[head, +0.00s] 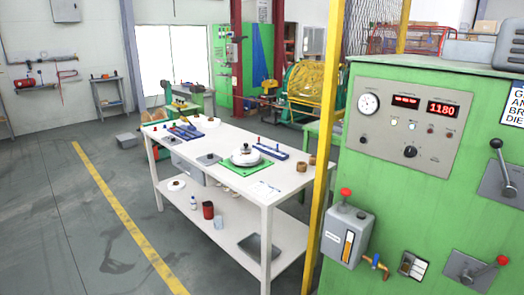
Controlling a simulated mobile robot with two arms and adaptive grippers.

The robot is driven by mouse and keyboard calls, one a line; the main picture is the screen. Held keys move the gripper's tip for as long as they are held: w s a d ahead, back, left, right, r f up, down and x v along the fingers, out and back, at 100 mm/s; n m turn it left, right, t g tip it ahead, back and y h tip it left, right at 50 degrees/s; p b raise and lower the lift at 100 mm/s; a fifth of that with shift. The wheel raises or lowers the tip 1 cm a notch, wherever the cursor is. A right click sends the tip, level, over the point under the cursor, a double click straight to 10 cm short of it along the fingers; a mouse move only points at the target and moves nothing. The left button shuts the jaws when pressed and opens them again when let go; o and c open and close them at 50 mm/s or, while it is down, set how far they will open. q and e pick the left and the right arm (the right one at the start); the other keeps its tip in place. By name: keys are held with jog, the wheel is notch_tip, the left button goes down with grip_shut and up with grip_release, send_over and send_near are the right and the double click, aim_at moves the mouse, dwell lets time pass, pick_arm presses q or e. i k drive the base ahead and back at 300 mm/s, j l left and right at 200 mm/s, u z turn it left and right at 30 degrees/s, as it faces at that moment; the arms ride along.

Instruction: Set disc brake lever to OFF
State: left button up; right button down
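A green machine cabinet (385,215) fills the right side of the head view. A lever with a black knob (497,144) stands upright on a grey plate at the right edge. Below it, a lever with a red knob (502,261) lies tilted up to the right on another grey plate (462,266). A red knob (345,193) tops a grey box (345,240) on the cabinet's left side. I cannot read which lever is the disc brake or any OFF mark. Neither of my grippers is in view.
A yellow post (325,150) stands left of the cabinet. A white workbench (270,190) with tools is further left. The floor (70,230) at far left is open.

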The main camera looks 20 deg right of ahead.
aim_at(467, 277)
jog(key=i+l+z, duration=0.15)
jog(key=z, duration=0.25)
jog(key=i+z, duration=0.25)
jog(key=z, duration=0.15)
jog(key=i+l+z, duration=0.1)
jog(key=i+z, duration=0.15)
jog(key=z, duration=0.15)
jog(key=i+z, duration=0.2)
jog(key=z, duration=0.2)
jog(key=i+z, duration=0.15)
jog(key=i, duration=0.15)
